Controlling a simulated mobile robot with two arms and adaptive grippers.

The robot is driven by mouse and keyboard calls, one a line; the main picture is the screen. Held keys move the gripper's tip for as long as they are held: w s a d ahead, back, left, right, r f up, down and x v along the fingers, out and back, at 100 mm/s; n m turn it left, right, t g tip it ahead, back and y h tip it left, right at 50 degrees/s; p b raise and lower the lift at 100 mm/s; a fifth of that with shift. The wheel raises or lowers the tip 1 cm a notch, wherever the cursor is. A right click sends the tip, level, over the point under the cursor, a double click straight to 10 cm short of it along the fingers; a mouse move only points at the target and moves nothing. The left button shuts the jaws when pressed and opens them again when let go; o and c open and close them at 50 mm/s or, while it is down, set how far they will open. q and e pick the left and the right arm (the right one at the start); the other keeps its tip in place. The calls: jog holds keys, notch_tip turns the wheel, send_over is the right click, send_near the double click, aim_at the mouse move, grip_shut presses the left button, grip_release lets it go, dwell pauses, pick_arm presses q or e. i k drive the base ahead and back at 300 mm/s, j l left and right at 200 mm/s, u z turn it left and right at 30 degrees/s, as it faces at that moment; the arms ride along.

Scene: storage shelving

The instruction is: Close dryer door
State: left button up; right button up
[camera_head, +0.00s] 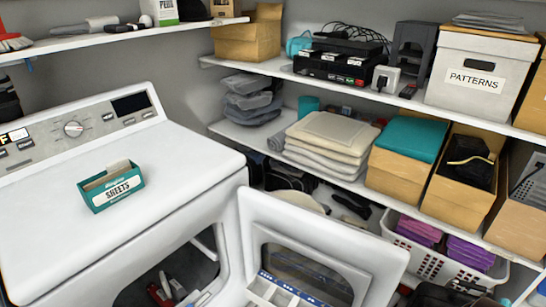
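The white dryer (130,190) fills the left of the head view, with its control panel along the back of its top. Its white door (350,238) hangs wide open to the right of the machine, its inner side with a recessed window area facing me. The dark drum opening (165,280) shows at the bottom, with some red and grey items visible in or in front of it. Neither of my grippers is in view.
A green-and-white dryer sheets box (111,187) stands on the dryer top. Shelves at the back right hold folded towels (332,137), boxes and a white PATTERNS bin (478,77). A white basket (440,250) with purple cloths stands close to the open door's right side.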

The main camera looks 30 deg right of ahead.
aim_at(337, 264)
jog(key=k+l, duration=0.2)
jog(key=l, duration=0.2)
jog(key=k+l+u, duration=0.1)
jog(key=l, duration=0.3)
jog(key=k+l, duration=0.25)
jog(key=l, duration=0.15)
jog(key=k+l+u, duration=0.15)
jog(key=l, duration=0.2)
jog(key=k+l, duration=0.05)
